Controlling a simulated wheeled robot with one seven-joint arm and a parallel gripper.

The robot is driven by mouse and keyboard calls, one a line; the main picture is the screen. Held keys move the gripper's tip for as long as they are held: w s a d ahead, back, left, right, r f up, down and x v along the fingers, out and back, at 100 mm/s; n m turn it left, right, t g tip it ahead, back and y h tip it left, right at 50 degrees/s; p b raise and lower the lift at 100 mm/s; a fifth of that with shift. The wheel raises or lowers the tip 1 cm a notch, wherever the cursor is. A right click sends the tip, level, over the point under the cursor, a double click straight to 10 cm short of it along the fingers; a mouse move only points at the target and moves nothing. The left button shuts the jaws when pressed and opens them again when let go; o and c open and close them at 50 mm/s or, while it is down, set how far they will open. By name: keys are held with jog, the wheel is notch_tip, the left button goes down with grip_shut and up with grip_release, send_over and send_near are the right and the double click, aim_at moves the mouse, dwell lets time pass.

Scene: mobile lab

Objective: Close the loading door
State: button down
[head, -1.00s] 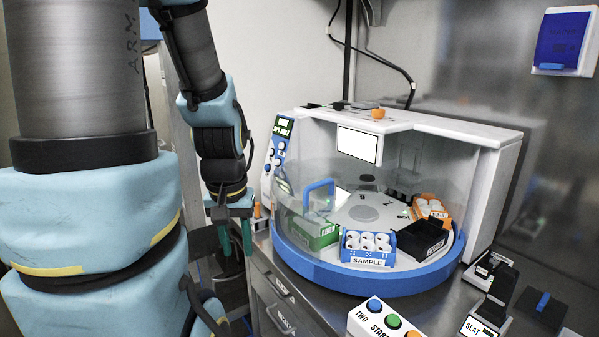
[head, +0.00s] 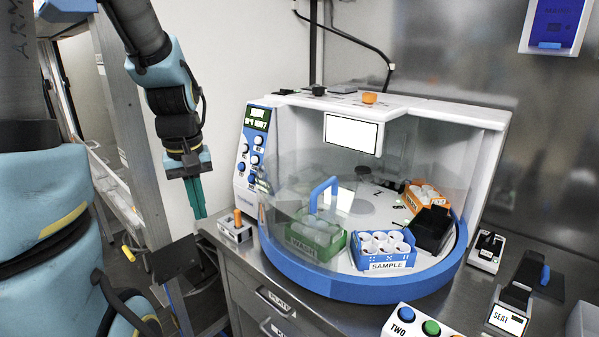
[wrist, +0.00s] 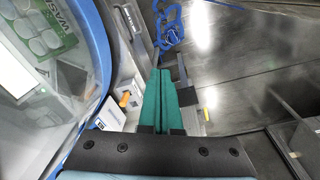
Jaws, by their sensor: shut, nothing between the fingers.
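The loading door (head: 295,225) is a clear curved panel with a blue handle (head: 323,194) on the front of the white machine (head: 480,115). It covers the left part of the front; the right part is open, with racks showing unobstructed. My gripper (head: 201,215) has green fingers pointing down, left of the machine and apart from the door and its handle. In the wrist view my gripper (wrist: 160,72) shows its green fingers together and empty, beside the machine's blue rim (wrist: 103,50).
A blue SAMPLE rack (head: 385,262), a green WASH rack (head: 315,240), an orange rack (head: 428,195) and a black rack (head: 432,228) sit inside. A small box with an orange knob (head: 237,217) stands between gripper and machine. A button box (head: 425,325) stands in front.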

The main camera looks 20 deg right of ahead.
jog(key=w+d+r+n+g, duration=0.1)
jog(key=w+d+r+n, duration=0.3)
jog(key=d, duration=0.5)
jog(key=n+g+h+b, duration=0.1)
jog(key=n+g, duration=0.1)
send_near(306, 194)
jog(key=p+x, duration=0.2)
jog(key=x, duration=0.3)
jog(key=shift+s+f, duration=0.15)
jog(key=shift+f, duration=0.2)
jog(key=shift+s+d+r+p, duration=0.65)
jog(key=shift+s+d+p, duration=0.1)
jog(key=shift+s, duration=0.2)
jog(key=shift+s+d+r, duration=0.15)
jog(key=shift+s+d, duration=0.15)
jog(key=shift+s, duration=0.2)
jog(key=shift+s, duration=0.1)
